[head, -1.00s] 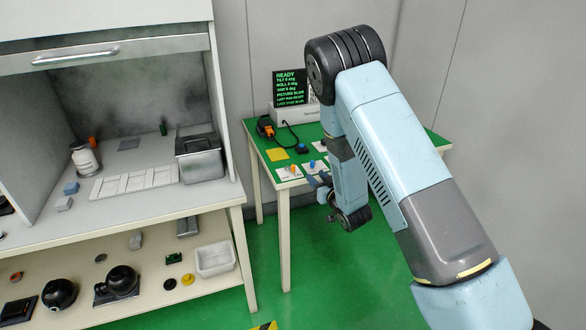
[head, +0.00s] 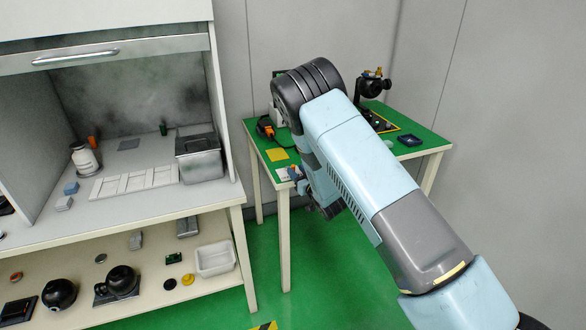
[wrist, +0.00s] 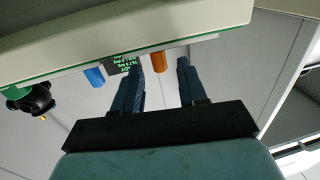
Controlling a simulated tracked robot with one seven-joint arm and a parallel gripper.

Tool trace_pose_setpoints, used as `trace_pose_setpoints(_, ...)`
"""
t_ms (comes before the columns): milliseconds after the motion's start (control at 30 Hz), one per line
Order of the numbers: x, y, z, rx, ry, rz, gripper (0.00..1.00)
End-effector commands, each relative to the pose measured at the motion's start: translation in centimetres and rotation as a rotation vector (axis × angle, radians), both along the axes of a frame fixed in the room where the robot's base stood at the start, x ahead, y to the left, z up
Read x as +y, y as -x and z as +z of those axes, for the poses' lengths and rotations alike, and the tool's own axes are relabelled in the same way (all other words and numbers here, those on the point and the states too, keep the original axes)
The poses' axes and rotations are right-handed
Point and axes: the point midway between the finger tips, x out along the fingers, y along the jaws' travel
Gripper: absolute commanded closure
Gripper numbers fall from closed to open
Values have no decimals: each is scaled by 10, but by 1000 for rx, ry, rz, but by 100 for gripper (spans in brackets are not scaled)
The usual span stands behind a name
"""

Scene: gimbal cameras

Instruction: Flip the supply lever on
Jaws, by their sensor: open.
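My gripper (wrist: 160,75) is open and empty. The blue lever is outside the fingers, to the left. In the head view, part of a white lever plate (head: 284,175) shows at the table's front edge, next to my gripper (head: 297,174). No lever label is readable.
A display (wrist: 125,66) shows behind the levers. A cabinet (head: 225,110) stands left, with a floor gap between.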

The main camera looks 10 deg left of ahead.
Motion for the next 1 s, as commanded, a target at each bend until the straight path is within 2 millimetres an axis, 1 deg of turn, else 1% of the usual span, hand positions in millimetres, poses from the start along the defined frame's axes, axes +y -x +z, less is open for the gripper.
trace_pose_setpoints(33,6,-6,0,-2,1,2,58)
trace_pose_setpoints(100,11,-13,0,-2,1,1,58)
trace_pose_setpoints(300,20,-26,0,-1,-1,-1,58)
trace_pose_setpoints(667,21,-28,0,0,0,-1,59)
trace_pose_setpoints(1000,21,-28,0,0,0,-1,92)
